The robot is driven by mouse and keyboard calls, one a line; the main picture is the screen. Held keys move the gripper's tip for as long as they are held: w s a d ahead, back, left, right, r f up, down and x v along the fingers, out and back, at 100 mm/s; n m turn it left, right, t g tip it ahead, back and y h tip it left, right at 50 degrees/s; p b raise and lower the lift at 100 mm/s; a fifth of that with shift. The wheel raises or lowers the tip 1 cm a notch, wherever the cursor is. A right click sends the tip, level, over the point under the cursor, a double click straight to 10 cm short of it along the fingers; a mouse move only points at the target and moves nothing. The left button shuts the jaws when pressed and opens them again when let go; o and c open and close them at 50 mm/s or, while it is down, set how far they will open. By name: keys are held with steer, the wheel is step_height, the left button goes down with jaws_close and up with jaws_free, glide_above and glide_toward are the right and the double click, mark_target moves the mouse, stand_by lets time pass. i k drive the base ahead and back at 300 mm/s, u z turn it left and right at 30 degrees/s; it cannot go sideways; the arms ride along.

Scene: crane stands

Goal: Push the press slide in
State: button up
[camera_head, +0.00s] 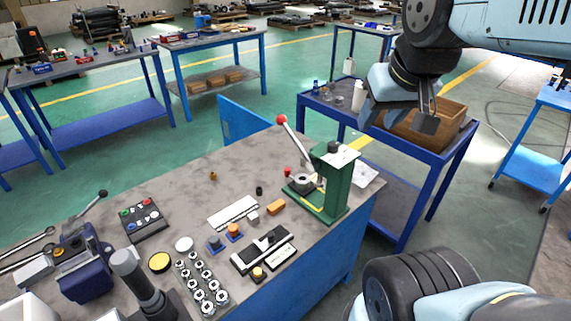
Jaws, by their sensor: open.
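The green press (334,182) stands upright at the right end of the grey workbench. Its lever rises up and left to a red ball (282,119). Low on the press's left side, a round metal piece (303,181) sits on the base, with a small red knob (288,172) beside it. This looks like the slide, but I cannot tell how far in it is. My gripper (399,117) hangs up and right of the press, apart from it. It is open, with nothing seen between its fingers, and it partly hides a wooden crate behind.
The workbench (205,180) also carries an orange block (276,207), a black rail-like fixture (262,250), a button box (144,219) and a tray of round metal parts (201,284). A blue cart with the wooden crate (447,122) stands behind the press. The bench's back middle is mostly clear.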

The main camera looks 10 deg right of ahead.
mark_target(302, 188)
steer(key=z, duration=1.25)
steer(key=i, duration=0.1)
steer(key=u, duration=3.1)
steer(key=k, duration=1)
steer(key=z, duration=1.05)
steer(key=i, duration=1)
steer(key=z, duration=0.1)
